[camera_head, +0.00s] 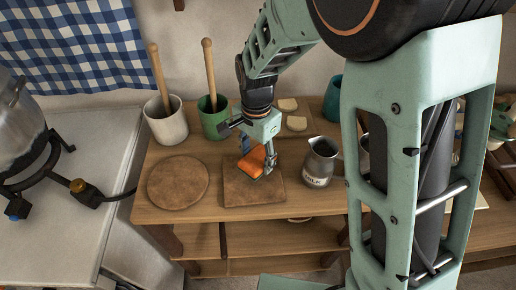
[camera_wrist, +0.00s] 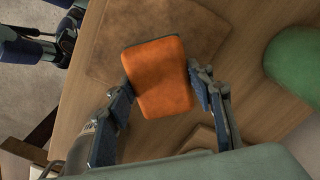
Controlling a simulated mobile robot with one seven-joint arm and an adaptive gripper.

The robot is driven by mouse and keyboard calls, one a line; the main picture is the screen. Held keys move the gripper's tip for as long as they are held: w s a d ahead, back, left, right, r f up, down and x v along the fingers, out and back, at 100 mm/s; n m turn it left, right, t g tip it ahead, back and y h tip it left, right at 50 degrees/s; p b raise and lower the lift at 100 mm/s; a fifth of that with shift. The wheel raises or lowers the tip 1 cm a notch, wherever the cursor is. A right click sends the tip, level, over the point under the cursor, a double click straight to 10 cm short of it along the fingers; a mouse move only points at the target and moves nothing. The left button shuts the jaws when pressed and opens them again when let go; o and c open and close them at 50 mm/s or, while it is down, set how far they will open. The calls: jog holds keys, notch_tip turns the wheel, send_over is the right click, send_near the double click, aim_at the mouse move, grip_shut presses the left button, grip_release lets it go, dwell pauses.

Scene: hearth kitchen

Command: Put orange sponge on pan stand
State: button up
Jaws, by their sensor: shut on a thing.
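The orange sponge (camera_head: 252,162), with a thin green side, is between the fingers of my gripper (camera_head: 258,160). In the wrist view the sponge (camera_wrist: 158,78) fills the gap between the two blue-padded fingers (camera_wrist: 160,82), which are shut on it. The sponge looks tilted in the head view. It is over a square brown board (camera_head: 238,194) on the wooden table; the board also shows in the wrist view (camera_wrist: 110,45). I cannot tell whether the sponge touches the board. A round brown board (camera_head: 178,182) lies to its left. Which board is the pan stand is unclear.
A metal milk jug (camera_head: 320,162) stands right of the square board. A white pot (camera_head: 166,125) and a green pot (camera_head: 215,122), each with a wooden-handled tool, stand behind. Pale slices (camera_head: 296,123) lie at the back. A stove with a large pot (camera_head: 18,125) is at left.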

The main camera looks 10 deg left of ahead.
jog(key=w+a+p, duration=0.1)
jog(key=w, duration=0.4)
jog(key=w+a+p, duration=0.1)
jog(key=w+a, duration=0.1)
jog(key=w, duration=0.4)
jog(key=w+a+p, duration=0.1)
jog(key=w, duration=0.5)
jog(key=shift+w+a+f, duration=0.15)
jog(key=shift+w+a, duration=0.1)
jog(key=shift+f+p, duration=0.5)
jog(key=shift+f, duration=1.3)
jog(key=shift+f, duration=0.15)
jog(key=o, duration=1)
jog(key=shift+r+b, duration=0.45)
jog(key=shift+r, duration=3.5)
